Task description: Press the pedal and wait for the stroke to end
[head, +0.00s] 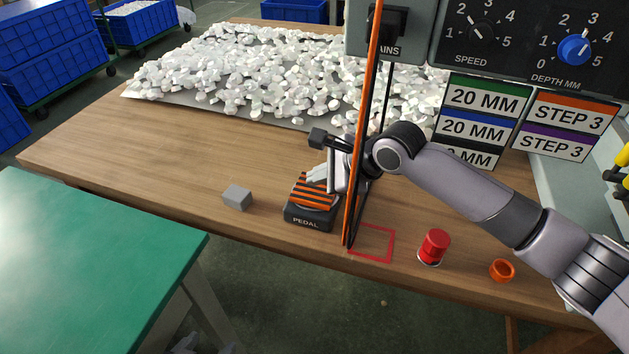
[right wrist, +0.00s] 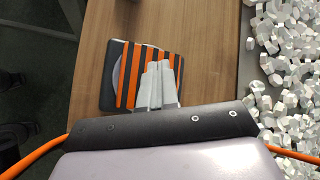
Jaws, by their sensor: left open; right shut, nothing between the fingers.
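The pedal (head: 309,216) is a black block labelled PEDAL with an orange-and-black striped top, on the wooden table near its front edge. It also shows in the right wrist view (right wrist: 121,76). My right gripper (head: 317,177) is shut and empty, with its light grey fingers over the striped top. In the right wrist view the closed fingers (right wrist: 158,66) cover part of the stripes. I cannot tell whether they touch the plate or how far it is pressed. My left gripper is not in view.
An orange-and-black upright (head: 361,130) stands just right of the pedal. A grey block (head: 237,197) lies left of it. A red outline (head: 372,243), a red-capped container (head: 433,247) and an orange ring (head: 502,270) are to the right. White pieces (head: 240,75) cover the back.

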